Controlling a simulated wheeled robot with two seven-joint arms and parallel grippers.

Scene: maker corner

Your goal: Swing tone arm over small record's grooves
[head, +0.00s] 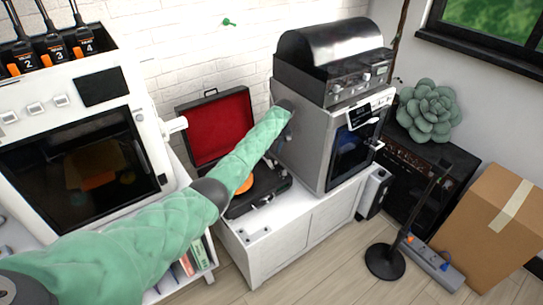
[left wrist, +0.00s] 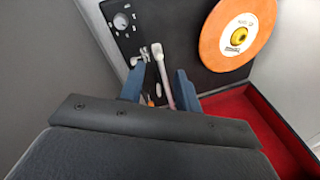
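The record player (head: 272,190) stands on the white cabinet with its red-lined lid (head: 222,122) raised. The small orange record (head: 243,185) lies on it, partly hidden by my left arm. In the left wrist view the record (left wrist: 219,42) is at the upper right, with a yellow centre. The pale tone arm (left wrist: 161,68) lies beside the record, apart from its grooves. My left gripper (left wrist: 160,82) is open, its two blue fingers on either side of the tone arm; I cannot tell whether either touches it. In the head view the left fingers are hidden. My right gripper is not in view.
A grey printer-like machine (head: 318,150) stands right of the player, close to my left forearm. A white machine with a dark window (head: 75,175) is at the left. A knob (left wrist: 121,21) sits on the player's deck. A cardboard box (head: 497,225) is on the floor.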

